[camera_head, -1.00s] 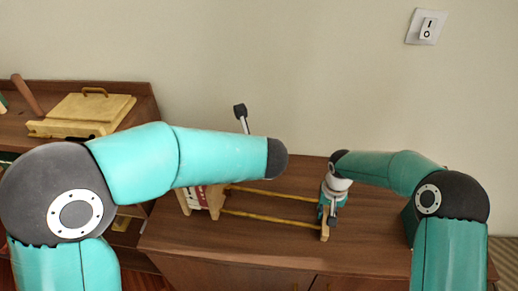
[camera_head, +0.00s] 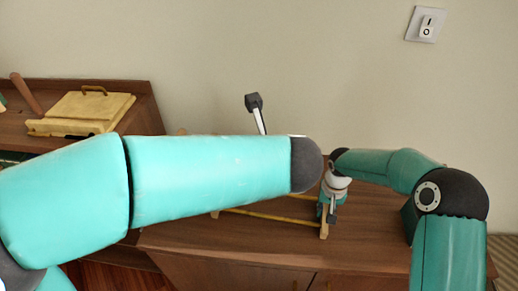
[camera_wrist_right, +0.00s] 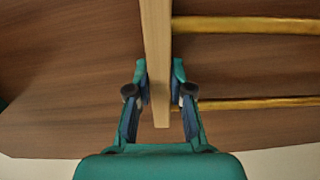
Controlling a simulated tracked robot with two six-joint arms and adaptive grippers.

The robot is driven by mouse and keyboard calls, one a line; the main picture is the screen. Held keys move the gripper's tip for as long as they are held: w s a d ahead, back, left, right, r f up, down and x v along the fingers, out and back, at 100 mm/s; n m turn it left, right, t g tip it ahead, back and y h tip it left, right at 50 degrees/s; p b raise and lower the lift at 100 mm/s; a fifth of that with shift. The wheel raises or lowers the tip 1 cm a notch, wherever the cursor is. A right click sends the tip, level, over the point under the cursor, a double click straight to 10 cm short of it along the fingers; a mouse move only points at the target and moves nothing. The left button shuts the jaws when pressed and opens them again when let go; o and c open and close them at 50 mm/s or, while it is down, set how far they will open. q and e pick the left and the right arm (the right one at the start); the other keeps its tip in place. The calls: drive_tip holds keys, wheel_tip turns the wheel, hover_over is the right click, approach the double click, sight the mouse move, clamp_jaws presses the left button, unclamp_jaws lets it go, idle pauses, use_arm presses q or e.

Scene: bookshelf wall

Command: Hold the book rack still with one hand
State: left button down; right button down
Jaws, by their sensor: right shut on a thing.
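The book rack (camera_head: 270,217) stands on the brown cabinet top, with yellow rods running to a pale wooden end piece at its right. My right gripper (camera_head: 327,213) is at that end piece. In the right wrist view the gripper (camera_wrist_right: 159,100) has one finger on each side of the rack's wooden end piece (camera_wrist_right: 157,45) and is shut on it. Two yellow rods (camera_wrist_right: 245,25) run off to the right there. My left arm covers most of the rack's left part in the head view. My left gripper is not in view.
The brown cabinet top (camera_head: 365,240) has bare room in front of and right of the rack. A yellow box (camera_head: 82,112) with a handle sits on the higher shelf at left. A white switch (camera_head: 426,25) is on the wall.

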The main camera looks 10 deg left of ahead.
idle(0.3)
drive_tip(key=c, duration=1)
unclamp_jaws()
drive_tip(key=shift+o, duration=0.2)
drive_tip(key=shift+r, duration=0.1)
